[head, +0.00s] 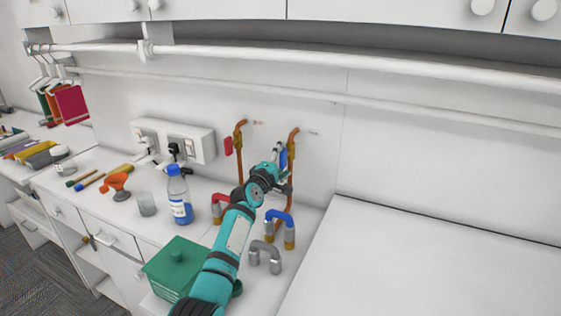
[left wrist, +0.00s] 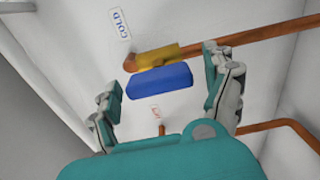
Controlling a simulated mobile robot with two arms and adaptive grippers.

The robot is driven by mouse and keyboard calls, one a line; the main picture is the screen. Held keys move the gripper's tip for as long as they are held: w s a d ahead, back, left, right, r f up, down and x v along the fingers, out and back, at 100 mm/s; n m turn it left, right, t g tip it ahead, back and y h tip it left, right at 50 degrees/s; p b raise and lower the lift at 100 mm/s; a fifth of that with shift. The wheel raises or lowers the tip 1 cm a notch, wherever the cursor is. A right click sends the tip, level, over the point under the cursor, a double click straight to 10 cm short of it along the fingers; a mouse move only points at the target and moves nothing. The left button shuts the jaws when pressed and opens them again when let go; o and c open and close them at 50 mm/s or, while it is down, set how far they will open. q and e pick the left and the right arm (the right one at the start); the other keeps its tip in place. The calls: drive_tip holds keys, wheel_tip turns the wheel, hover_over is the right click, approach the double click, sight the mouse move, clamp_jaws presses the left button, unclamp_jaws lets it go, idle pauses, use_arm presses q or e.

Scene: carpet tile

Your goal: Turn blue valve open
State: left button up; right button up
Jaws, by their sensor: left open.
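The blue valve handle (left wrist: 160,82) is a flat blue block beside a yellow valve body (left wrist: 158,56) on a copper pipe, close to a "COLD" wall label (left wrist: 120,24). In the head view, the blue handle (head: 284,159) shows partly behind my left gripper (head: 279,165). My left gripper (left wrist: 170,58) is open. Its two fingers stand on either side of the blue handle in the left wrist view, with visible gaps; how deep the handle lies between them is hard to tell. My right gripper is not in view.
A red valve handle (head: 228,146) is on the copper pipe to the left. The white surface at right (head: 430,270) is clear.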

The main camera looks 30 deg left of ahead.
use_arm(q)
drive_tip(key=s, duration=1.2)
drive_tip(key=shift+d, duration=0.35)
